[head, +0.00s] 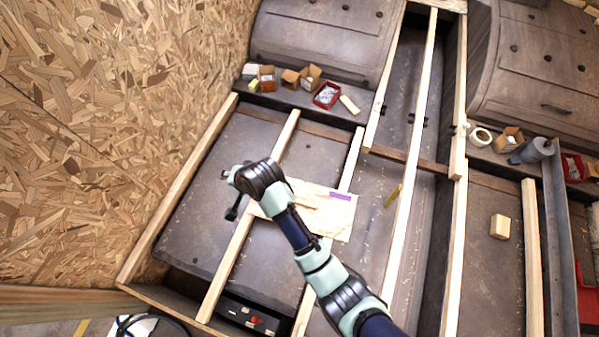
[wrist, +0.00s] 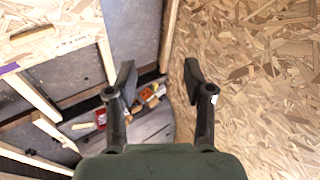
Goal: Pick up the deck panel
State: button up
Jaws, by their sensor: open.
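The deck panel (head: 335,222) is a pale wood-chip sheet with a purple mark near one edge. It lies across the wooden battens near the middle of the head view, and my arm hides part of it. In the wrist view the panel (wrist: 55,20) fills the upper left, with a purple strip at its left edge. My gripper (head: 231,195) is open and off the panel's left side.
A tall wood-chip wall (head: 100,130) stands close on the left. Long battens (head: 245,232) run over dark floor bays. Small boxes and a red tray (head: 327,95) sit on the back ledge by a wheel arch (head: 325,40). A pale block (head: 500,227) lies at right.

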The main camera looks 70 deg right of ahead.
jog(key=s+d+f+m+b, duration=0.2)
jog(key=d+f+b, duration=0.1)
jog(key=f, duration=0.4)
jog(key=s+d+f+m+g+b, duration=0.1)
jog(key=d+f+m+b, duration=0.25)
jog(key=f, duration=0.35)
jog(key=s+d+f+m+b, duration=0.2)
jog(key=d+f, duration=0.1)
jog(key=f, duration=0.4)
jog(key=m+g+y+b, duration=0.2)
jog(key=m+b, duration=0.9)
jog(key=b, duration=0.1)
send_near(303, 202)
jog(key=shift+s+n+x, duration=0.2)
jog(key=shift+n+x, duration=0.05)
jog(key=shift+x, duration=0.9)
jog(key=shift+s+f, duration=0.15)
jog(key=shift+f, duration=0.05)
jog(key=shift+b+x, duration=0.95)
jog(key=shift+x, duration=0.4)
jog(key=b+x, duration=0.5)
jog(key=shift+r, duration=0.1)
jog(key=shift+w, duration=0.35)
jog(key=shift+r, duration=0.1)
grip_shut()
